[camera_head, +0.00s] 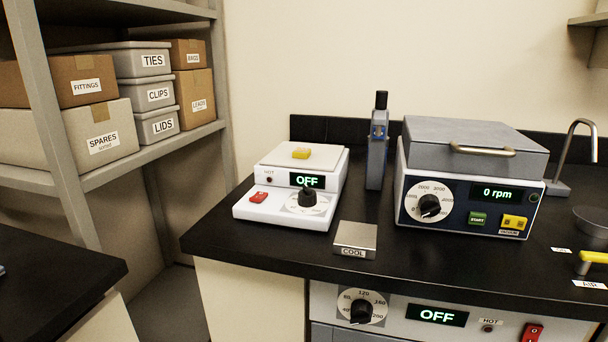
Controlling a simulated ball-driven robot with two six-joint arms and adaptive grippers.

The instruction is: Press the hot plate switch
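The white hot plate (274,214) stands near the left end of the black bench. Its display (307,181) reads OFF in green. Its red rocker switch (258,197) is on the front panel at left, with a black knob (307,197) to the right of it. The lamp marked HOT (269,180) looks dark. A small yellow block (301,153) sits on the plate's top. Neither of my grippers is in view.
A metal COOL plate (356,236) lies in front of the hot plate's right corner. A dark upright device (377,145) and a spin unit (464,206) reading 0 rpm stand to the right. An oven panel (400,308) with its own red switch (532,332) is below the bench top.

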